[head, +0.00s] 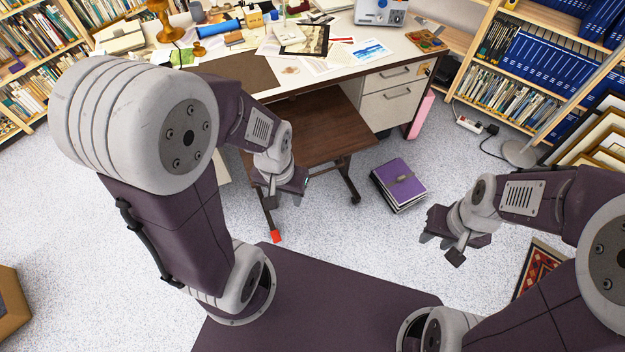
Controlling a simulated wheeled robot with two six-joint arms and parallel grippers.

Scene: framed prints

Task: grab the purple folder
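The purple folder (402,181) lies flat on the floor, on top of a small stack of darker folders or books. It is to the right of the wooden bench and in front of the desk drawers. My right gripper (441,249) is below and to the right of it, apart from it, with its fingertips spread and nothing between them. My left gripper (284,202) is over the front edge of the bench, well left of the folder. Its fingertips also look apart and empty. Nothing covers the folder.
A brown wooden bench (315,133) stands before the cluttered white desk (345,62). A pink item (421,115) leans by the desk leg. Framed pictures (597,140) and a lamp base (519,153) are at right. Speckled floor (345,225) is free around the stack.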

